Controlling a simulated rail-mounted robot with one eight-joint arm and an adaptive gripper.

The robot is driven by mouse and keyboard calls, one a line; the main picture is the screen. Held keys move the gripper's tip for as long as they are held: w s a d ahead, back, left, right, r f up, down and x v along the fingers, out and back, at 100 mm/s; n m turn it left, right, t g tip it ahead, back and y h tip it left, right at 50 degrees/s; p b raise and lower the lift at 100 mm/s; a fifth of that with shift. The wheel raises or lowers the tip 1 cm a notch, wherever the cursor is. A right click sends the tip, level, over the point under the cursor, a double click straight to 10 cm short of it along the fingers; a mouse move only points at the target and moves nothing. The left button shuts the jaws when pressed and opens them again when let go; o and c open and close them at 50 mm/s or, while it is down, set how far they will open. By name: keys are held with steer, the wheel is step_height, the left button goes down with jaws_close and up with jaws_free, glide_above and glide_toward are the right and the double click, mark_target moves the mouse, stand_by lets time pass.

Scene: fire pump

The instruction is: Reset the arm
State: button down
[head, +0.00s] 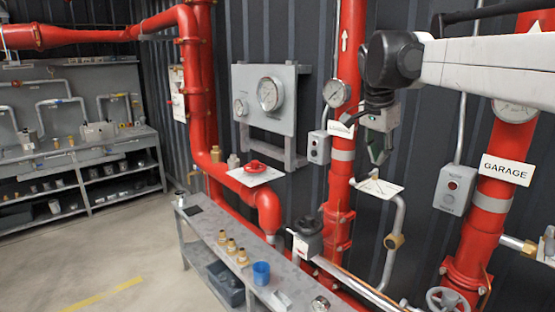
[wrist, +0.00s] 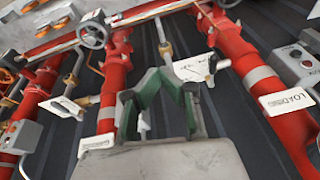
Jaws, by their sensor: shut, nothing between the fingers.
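My gripper (head: 379,155) hangs at the end of my white and black arm, in the upper right of the head view. It points down in front of the red pipes and is shut with nothing in it. In the wrist view its green and grey fingers (wrist: 165,88) show in the middle, partly over the dark wall and pipes behind. It appears apart from the pipes and valves.
A red vertical pipe (head: 343,190) with a gauge (head: 336,93) stands just left of my gripper. The GARAGE pipe (head: 493,200) and a grey switch box (head: 455,190) are to the right. A grey bench (head: 215,228) with brass fittings and a blue cup (head: 261,273) stands below.

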steer(key=s+a+f+n+t+b, duration=0.1)
steer(key=s+f+n, duration=0.2)
steer(key=s+f, duration=0.4)
steer(key=s+a+f+n+t+y+b, duration=0.1)
steer(key=s+f+n, duration=0.3)
steer(key=s+f, duration=0.4)
steer(key=s+a+f+n+t+y+b, duration=0.1)
steer(key=s+f, duration=0.6)
steer(key=s, duration=0.9)
steer(key=a+n+t, duration=0.1)
steer(key=a+n, duration=0.1)
steer(key=n, duration=0.1)
steer(key=shift+f+t, duration=0.3)
steer(key=shift+f, duration=0.05)
